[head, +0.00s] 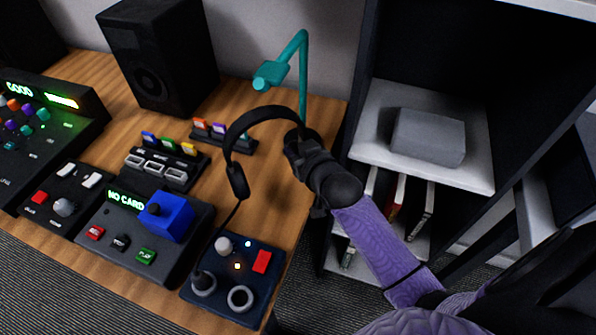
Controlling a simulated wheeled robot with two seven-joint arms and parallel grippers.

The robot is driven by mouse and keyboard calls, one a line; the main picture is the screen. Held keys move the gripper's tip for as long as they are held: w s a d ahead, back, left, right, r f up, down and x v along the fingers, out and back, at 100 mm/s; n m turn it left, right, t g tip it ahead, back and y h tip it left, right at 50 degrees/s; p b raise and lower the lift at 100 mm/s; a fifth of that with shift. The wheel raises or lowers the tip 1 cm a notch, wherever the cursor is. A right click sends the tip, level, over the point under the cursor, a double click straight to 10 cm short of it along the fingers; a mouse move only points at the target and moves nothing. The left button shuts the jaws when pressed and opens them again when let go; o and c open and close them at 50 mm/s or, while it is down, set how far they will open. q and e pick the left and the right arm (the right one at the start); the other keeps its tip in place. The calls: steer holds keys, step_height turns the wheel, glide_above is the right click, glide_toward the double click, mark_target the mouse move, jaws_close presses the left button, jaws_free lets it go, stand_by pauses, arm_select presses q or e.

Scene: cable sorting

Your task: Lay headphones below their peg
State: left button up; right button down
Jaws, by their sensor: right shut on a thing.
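The black headphones (258,112) are in the head view, with the arched band on top and one ear cup (237,180) hanging at the left. My right gripper (301,139) is shut on the right side of the headphones; the other ear cup is mostly hidden by the gripper. The teal peg (272,77) is a bent post at the table's back right, its arm end pointing left above and behind the headphones. The headphones are off the peg, in front of and below its arm. A thin dark cable runs down from the left ear cup. My left gripper is out of view.
A dark blue control box (238,306) with knobs sits below the headphones. A card player (148,268) with a blue block, card racks (165,165) and a black speaker (160,55) stand to the left. A shelf unit (420,150) is at the right.

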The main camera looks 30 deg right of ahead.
step_height(320, 180, down, 6)
steer(key=b, duration=0.3)
steer(key=shift+s+r, duration=0.1)
steer(key=shift+r, duration=0.2)
steer(key=shift+c, duration=1.4)
jaws_free()
